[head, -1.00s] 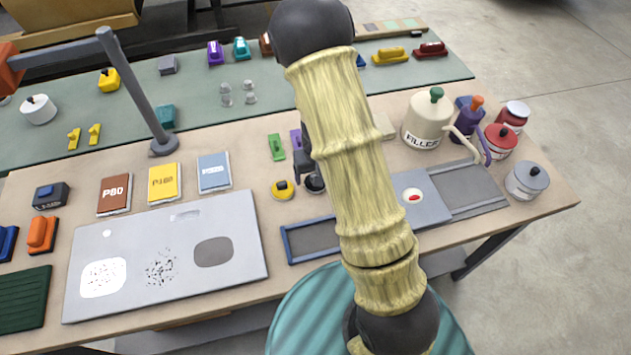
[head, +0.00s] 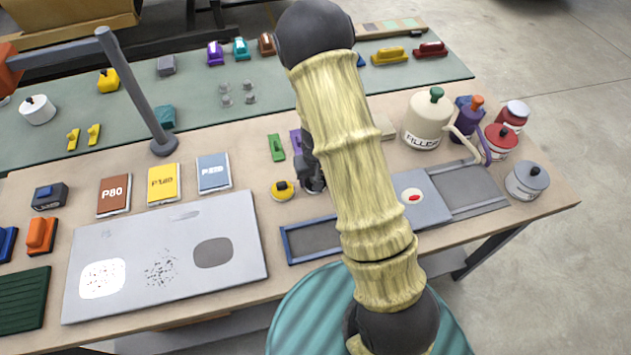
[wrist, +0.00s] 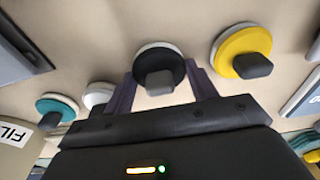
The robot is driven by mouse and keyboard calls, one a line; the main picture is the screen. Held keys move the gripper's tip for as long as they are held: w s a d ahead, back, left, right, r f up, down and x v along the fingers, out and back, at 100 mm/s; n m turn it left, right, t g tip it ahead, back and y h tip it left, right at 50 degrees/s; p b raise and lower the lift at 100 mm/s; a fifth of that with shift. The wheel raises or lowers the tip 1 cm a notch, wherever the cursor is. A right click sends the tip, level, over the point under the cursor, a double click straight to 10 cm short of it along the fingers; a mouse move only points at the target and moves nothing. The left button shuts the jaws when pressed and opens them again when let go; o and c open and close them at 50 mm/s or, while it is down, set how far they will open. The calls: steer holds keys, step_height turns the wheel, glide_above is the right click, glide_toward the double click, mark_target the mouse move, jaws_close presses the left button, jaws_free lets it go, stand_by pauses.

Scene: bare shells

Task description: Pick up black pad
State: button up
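The black pad (wrist: 158,62) is a round dark disc with a pale underside and a dark knob. In the wrist view it lies on the tan bench top between the two fingertips of my gripper (wrist: 162,70). The fingers are apart, one on each side of the pad; I cannot tell whether they touch it. In the head view my gripper (head: 311,168) is low over the bench, and it and my arm largely hide the black pad.
A yellow pad (head: 283,190) sits close to the left of my gripper. Teal (wrist: 57,106) and white (wrist: 98,95) pads are near on the other side. Green (head: 276,147) and purple blocks stand just behind. A blue-edged tray (head: 312,238) lies in front.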

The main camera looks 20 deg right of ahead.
steer(key=shift+r, duration=0.1)
step_height(320, 180, up, 10)
steer(key=shift+f+p, duration=0.1)
steer(key=shift+p, duration=0.5)
stand_by(0.4)
steer(key=o, duration=0.4)
steer(key=shift+c, duration=1.4)
